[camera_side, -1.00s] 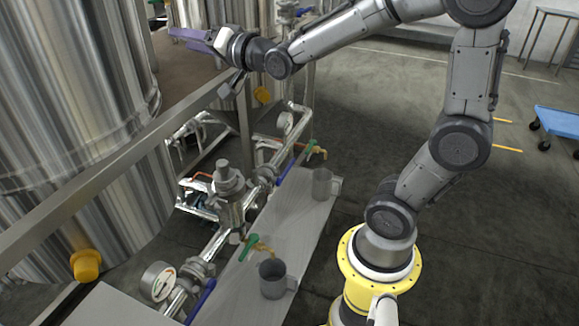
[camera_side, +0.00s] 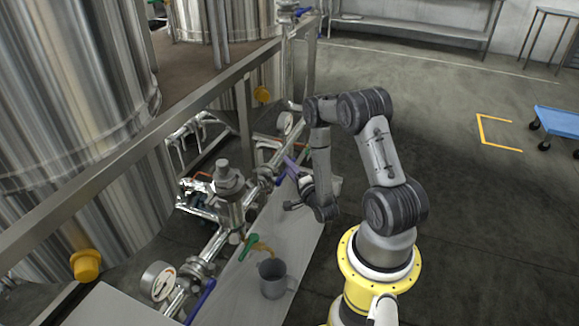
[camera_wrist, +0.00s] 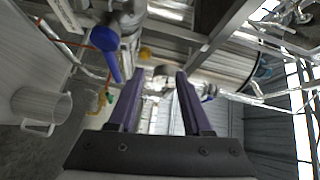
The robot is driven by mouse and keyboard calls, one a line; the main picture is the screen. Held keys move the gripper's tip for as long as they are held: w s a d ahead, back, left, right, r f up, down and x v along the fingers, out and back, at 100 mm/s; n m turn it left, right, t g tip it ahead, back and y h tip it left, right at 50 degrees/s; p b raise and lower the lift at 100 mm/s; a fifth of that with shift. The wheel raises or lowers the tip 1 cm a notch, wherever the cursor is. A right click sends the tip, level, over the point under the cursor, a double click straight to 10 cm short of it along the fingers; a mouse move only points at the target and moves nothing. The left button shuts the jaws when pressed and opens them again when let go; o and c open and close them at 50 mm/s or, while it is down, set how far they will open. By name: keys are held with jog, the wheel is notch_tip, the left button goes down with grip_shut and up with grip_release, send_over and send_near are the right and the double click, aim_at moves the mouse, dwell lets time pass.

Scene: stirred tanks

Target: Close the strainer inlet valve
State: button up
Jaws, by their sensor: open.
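Two blue lever handles sit on the steel pipe line. The near blue handle (camera_side: 201,301) is at the bottom of the side view, below the strainer-like steel housing (camera_side: 229,195). A large blue handle (camera_wrist: 108,54) fills the upper left of the wrist view, just left of my purple fingers. My gripper (camera_wrist: 155,80) is open and nothing is between its fingers. No label shows which handle is the strainer inlet valve.
A grey mug (camera_side: 272,279) stands on the bench (camera_side: 232,292) under a green-handled tap (camera_side: 250,243). A mug (camera_wrist: 45,106) also shows at left in the wrist view. A metal rail (camera_side: 130,150) and tanks (camera_side: 75,90) border the pipes.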

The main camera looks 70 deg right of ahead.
jog(key=s+f+m+g, duration=0.1)
jog(key=s+f+g, duration=0.1)
jog(key=s+f, duration=0.4)
jog(key=x, duration=1.4)
jog(key=shift+w+r, duration=0.1)
jog(key=shift+r, duration=0.1)
grip_shut()
dwell(0.6)
